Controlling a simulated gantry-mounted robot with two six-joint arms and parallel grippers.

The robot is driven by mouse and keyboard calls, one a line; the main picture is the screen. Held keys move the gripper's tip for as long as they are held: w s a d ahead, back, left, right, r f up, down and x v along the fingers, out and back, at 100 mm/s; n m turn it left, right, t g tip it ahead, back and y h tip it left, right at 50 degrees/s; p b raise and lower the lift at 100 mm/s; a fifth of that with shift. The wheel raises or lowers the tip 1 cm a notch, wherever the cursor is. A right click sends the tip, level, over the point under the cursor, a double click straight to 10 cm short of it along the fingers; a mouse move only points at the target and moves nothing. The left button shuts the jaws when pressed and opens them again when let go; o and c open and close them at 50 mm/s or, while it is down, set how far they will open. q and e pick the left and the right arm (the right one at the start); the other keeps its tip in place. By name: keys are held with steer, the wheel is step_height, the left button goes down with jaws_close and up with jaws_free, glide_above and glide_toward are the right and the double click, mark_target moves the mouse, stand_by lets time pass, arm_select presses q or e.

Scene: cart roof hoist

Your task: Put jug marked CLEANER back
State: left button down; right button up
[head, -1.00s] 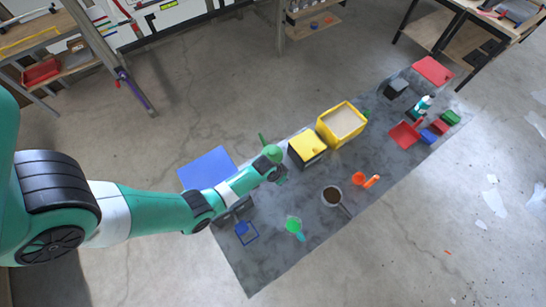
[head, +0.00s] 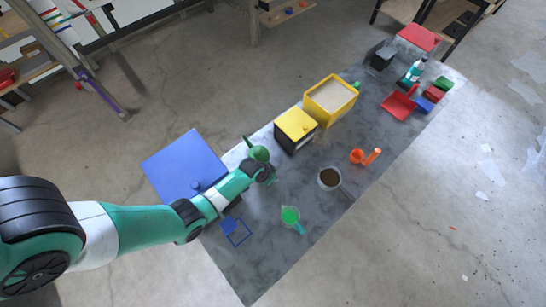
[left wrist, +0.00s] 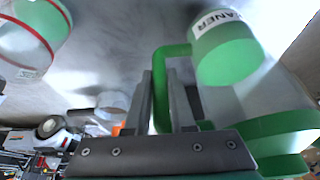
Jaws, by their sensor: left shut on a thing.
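My left gripper (left wrist: 172,105) is shut on a green handle (left wrist: 170,52) in the left wrist view. The handle belongs to a pale and green jug (left wrist: 222,50) whose label shows the letters "ANER"; the rest of the label is cut off. In the head view the gripper (head: 268,176) is between the blue panel and the yellow-topped box, with green jug parts (head: 259,153) showing beyond it. My wrist hides much of the jug there, and I cannot tell whether it touches the mat. My right gripper is not in view.
A blue panel (head: 183,163) lies left of the gripper. A yellow-topped black box (head: 295,125) and a yellow bin (head: 331,97) stand to its right. A green scoop (head: 291,215), dark-filled pan (head: 329,179) and orange items (head: 358,156) lie on the grey mat (head: 260,262).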

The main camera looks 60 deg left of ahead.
arm_select(q)
step_height(320, 180, down, 2)
steer(key=shift+r, duration=0.2)
steer(key=shift+f, duration=0.15)
steer(key=c, duration=0.8)
jaws_free()
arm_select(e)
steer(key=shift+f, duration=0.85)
arm_select(q)
steer(key=shift+o, duration=0.2)
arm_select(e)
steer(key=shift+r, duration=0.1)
arm_select(q)
steer(key=p+v, duration=1.1)
steer(key=v, duration=0.1)
steer(key=shift+p, duration=0.35)
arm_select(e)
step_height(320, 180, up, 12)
